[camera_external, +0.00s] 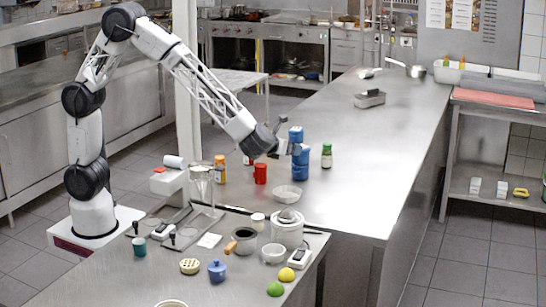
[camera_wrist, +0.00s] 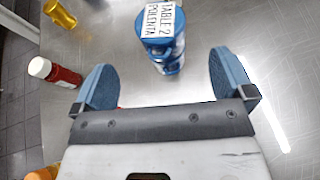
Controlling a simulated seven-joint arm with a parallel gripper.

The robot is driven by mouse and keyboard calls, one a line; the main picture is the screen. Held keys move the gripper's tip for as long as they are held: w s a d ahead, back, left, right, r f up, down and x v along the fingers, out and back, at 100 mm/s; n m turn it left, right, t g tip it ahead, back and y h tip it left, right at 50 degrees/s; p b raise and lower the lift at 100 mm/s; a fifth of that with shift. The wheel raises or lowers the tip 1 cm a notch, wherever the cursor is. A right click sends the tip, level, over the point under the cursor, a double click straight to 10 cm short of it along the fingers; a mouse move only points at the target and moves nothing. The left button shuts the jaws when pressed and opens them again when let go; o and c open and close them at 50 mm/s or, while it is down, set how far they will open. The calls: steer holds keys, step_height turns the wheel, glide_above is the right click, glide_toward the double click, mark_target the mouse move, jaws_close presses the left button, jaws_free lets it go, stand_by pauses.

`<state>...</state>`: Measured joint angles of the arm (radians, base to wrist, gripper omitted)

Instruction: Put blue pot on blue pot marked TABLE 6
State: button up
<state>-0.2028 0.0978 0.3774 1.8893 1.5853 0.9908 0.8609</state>
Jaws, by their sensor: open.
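Blue pots (camera_external: 300,168) stand in what looks like a stack on the long steel counter. In the wrist view the top blue pot (camera_wrist: 170,45) carries a white label reading "TABLE 2 POLENTA", with more blue below it. I see no label reading TABLE 6; the lower labels are hidden or too small to read. My gripper (camera_external: 287,136) is open and empty beside the upper part of the stack. In the wrist view its two fingers (camera_wrist: 164,82) are spread, with the blue stack ahead of and between them, apart from both.
A small blue lidded pot (camera_external: 217,271) sits among clutter on the front counter. The long counter (camera_external: 365,150) is bare to the right.

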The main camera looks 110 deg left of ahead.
steer(key=shift+v, duration=1)
steer(key=s+d+r+n+h, duration=0.2)
steer(key=s+d+n+h, duration=0.2)
steer(key=s+d, duration=0.5)
steer(key=s+d+r+n+h, duration=0.2)
steer(key=s+d+n, duration=0.7)
steer(key=s, duration=1)
steer(key=s+d+r+n+h, duration=0.3)
steer(key=s+d+n+h, duration=0.4)
steer(key=s+d, duration=0.3)
steer(key=s, duration=0.4)
steer(key=shift+s+d+g, duration=0.3)
steer(key=shift+s+d, duration=0.05)
steer(key=shift+s, duration=0.05)
